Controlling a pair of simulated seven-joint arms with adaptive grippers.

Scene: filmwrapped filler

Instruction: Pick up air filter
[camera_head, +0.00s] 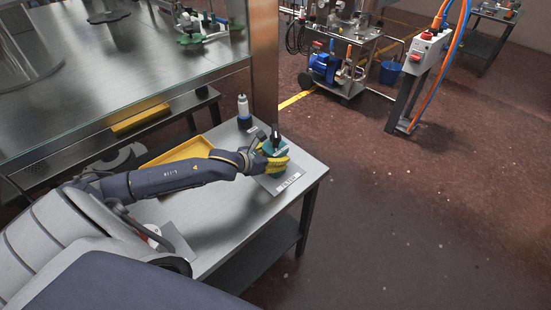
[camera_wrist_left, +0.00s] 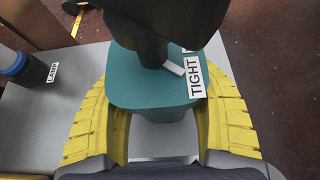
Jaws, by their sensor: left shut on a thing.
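The air filter (camera_head: 278,148) is a teal block with a black upper part, standing at the far right corner of the small metal table (camera_head: 228,226). In the left wrist view the air filter (camera_wrist_left: 150,82) fills the space between the fingers, with a white "TIGHT" label on its top. My left gripper (camera_head: 272,160) has yellow fingers, and in the left wrist view the gripper (camera_wrist_left: 160,125) is shut on the filter's sides. A labelled grey plate (camera_head: 284,182) lies beneath it. I cannot tell whether the filter touches the plate. My right gripper is not in view.
A dark bottle-like lamp with a white top (camera_head: 244,112) stands close behind the gripper; it also shows in the left wrist view (camera_wrist_left: 22,68). A yellow tray (camera_head: 182,152) lies behind my arm. A pillar (camera_head: 264,60) rises beyond the table. Open floor lies to the right.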

